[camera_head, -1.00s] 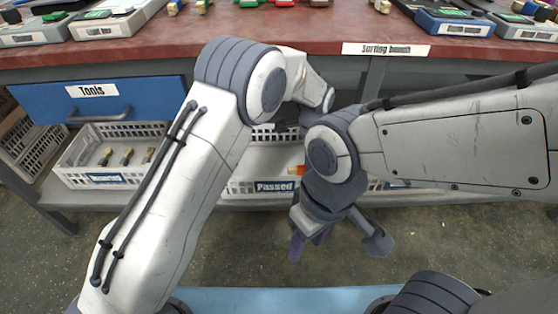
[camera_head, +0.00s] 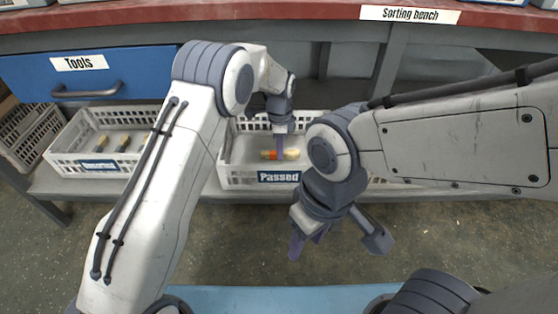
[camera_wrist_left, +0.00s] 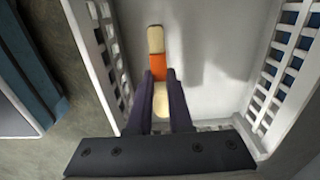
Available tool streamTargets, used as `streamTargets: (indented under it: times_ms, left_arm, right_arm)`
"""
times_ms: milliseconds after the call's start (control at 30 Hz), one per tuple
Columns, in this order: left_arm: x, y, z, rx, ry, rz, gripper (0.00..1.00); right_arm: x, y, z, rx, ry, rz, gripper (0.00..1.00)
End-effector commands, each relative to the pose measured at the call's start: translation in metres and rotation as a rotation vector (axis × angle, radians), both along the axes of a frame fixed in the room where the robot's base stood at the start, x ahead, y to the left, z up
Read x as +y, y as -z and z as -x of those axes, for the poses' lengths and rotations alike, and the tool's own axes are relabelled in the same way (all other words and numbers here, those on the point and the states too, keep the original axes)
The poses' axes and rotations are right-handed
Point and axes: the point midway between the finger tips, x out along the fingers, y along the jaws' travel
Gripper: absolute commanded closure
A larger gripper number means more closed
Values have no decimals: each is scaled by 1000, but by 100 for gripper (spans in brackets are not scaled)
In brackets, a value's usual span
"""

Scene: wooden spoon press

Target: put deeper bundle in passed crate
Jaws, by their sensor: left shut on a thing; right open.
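The passed crate (camera_head: 236,179) is a white slatted crate on the shelf below the bench, with a "Passed" label on its front. My left gripper (camera_head: 281,153) reaches into it from above, shut on a cream bundle with an orange band (camera_head: 267,154). In the left wrist view, the bundle (camera_wrist_left: 156,68) lies lengthwise between the fingers (camera_wrist_left: 160,78), inside the crate walls (camera_wrist_left: 93,62). Whether it touches the crate floor is hard to tell. My right gripper (camera_head: 338,248) is open and empty in front of the shelf, and my right arm hides the crate's right part.
The sorting bench (camera_head: 300,14) overhangs the shelf. An empty-looking grey crate (camera_head: 35,135) leans at far left.

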Motion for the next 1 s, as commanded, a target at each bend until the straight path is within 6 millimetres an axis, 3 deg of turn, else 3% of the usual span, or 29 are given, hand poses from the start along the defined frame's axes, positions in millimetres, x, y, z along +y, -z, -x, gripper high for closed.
streamTargets:
  times_ms: [100,200,967,1000]
  left_arm:
    - [1,25,1,3,-1,-1,100]
    - [2,35,1,2,-3,-1,100]
    - [2,45,1,1,-3,-1,100]
    - [2,45,1,1,-3,-1,74]
  right_arm:
    - [0,20,0,0,0,0,50]
    - [0,28,0,0,0,0,50]
    - [0,21,0,0,0,0,50]
    - [0,21,0,0,0,0,50]
